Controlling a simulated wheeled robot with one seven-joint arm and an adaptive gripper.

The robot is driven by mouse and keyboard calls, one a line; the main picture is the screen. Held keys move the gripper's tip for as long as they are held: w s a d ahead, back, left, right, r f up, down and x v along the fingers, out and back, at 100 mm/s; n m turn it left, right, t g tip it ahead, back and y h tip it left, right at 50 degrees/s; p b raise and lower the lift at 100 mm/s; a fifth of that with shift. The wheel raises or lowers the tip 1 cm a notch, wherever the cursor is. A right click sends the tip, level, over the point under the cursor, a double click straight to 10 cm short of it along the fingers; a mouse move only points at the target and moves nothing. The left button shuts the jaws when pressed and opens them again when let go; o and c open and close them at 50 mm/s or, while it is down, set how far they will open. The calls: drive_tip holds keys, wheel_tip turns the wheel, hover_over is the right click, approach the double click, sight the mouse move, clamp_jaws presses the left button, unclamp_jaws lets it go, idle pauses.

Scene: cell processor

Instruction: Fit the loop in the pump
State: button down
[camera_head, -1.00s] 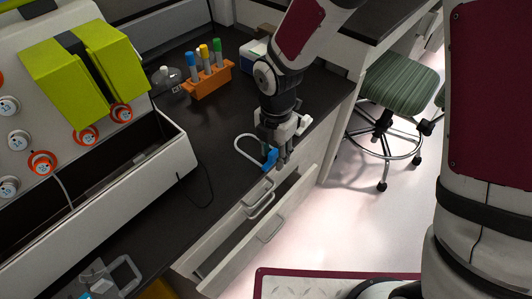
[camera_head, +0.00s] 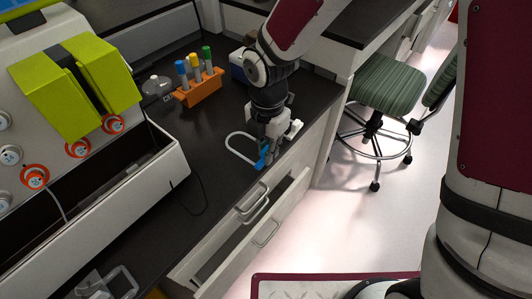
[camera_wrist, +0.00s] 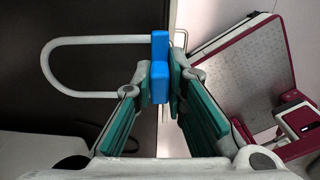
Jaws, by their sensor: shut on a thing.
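The loop (camera_head: 229,141) is a white U-shaped tube with a blue end piece (camera_head: 262,158). My gripper (camera_head: 268,155) is over the front edge of the dark counter, its fingers pointing down. In the wrist view, the green-padded fingers (camera_wrist: 160,90) are shut on the blue piece (camera_wrist: 160,60), and the white tube (camera_wrist: 80,42) extends left over the dark counter. The cell processor (camera_head: 165,165) stands at the left, with white knobs, several in orange rings (camera_head: 78,148). I cannot tell which part of it is the pump. The gap between loop and counter is unclear.
An orange rack (camera_head: 198,88) with several capped tubes stands farther back on the counter (camera_head: 225,190). Lime-green blocks (camera_head: 55,98) jut from the processor. A dark cable (camera_head: 203,200) lies before it. A drawer (camera_head: 225,255) is open below the counter. A green stool (camera_head: 388,85) stands right.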

drive_tip(key=s+d+p, duration=0.2)
drive_tip(key=s+p, duration=0.1)
drive_tip(key=s, duration=0.4)
drive_tip(key=s+d+r+p, duration=0.1)
drive_tip(key=s+d+p, duration=0.2)
drive_tip(key=s, duration=0.4)
drive_tip(key=shift+s+d+r+p, duration=0.15)
drive_tip(key=shift+s+d+p, duration=0.1)
drive_tip(key=shift+p, duration=0.35)
